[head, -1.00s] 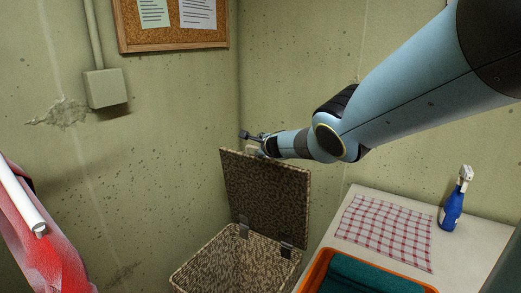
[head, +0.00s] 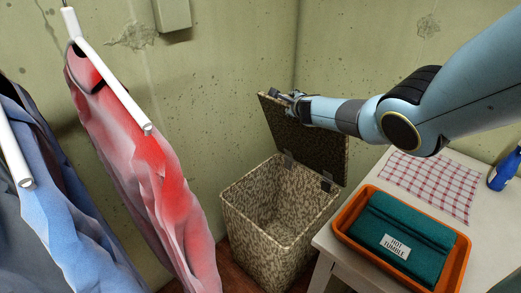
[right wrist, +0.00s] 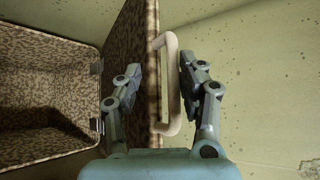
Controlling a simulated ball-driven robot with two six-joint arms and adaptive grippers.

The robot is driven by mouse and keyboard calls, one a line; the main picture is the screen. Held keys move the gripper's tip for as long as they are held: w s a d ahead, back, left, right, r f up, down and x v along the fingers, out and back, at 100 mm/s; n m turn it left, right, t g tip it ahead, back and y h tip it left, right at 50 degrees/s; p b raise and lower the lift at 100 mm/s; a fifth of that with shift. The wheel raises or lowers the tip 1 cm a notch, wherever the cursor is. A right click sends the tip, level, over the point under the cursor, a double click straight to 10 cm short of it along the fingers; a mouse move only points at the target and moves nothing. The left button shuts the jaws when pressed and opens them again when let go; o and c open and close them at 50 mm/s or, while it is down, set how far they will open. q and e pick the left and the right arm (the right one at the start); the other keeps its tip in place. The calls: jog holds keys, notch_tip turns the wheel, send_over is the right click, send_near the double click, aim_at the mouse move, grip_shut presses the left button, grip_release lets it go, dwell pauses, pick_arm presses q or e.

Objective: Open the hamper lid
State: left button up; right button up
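The hamper (head: 238,200) is a tall brown-speckled woven box beside the table. Its mouth is open, and its inside shows empty where I can see it. The lid (head: 305,128) stands raised on two hinges at the hamper's far edge. My right gripper (head: 287,97) is at the lid's upper left corner. In the right wrist view, the open fingers of my right gripper (right wrist: 160,90) lie on either side of the lid's edge and its cream handle (right wrist: 175,60); I cannot tell whether they touch. My left gripper is out of view.
Hanging garments, one red (head: 130,160) and one blue (head: 60,220), fill the left. A white table (head: 345,240) at right holds an orange tray (head: 345,222) with a teal cloth (head: 410,228), a checked cloth (head: 432,185) and a blue bottle (head: 507,170). Walls stand behind the hamper.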

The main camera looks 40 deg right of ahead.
jog(key=s+a+f+b, duration=0.1)
jog(key=a+f+b, duration=0.7)
jog(key=a+f, duration=0.3)
jog(key=a, duration=0.4)
jog(key=shift+h, duration=0.3)
jog(key=shift+s, duration=0.1)
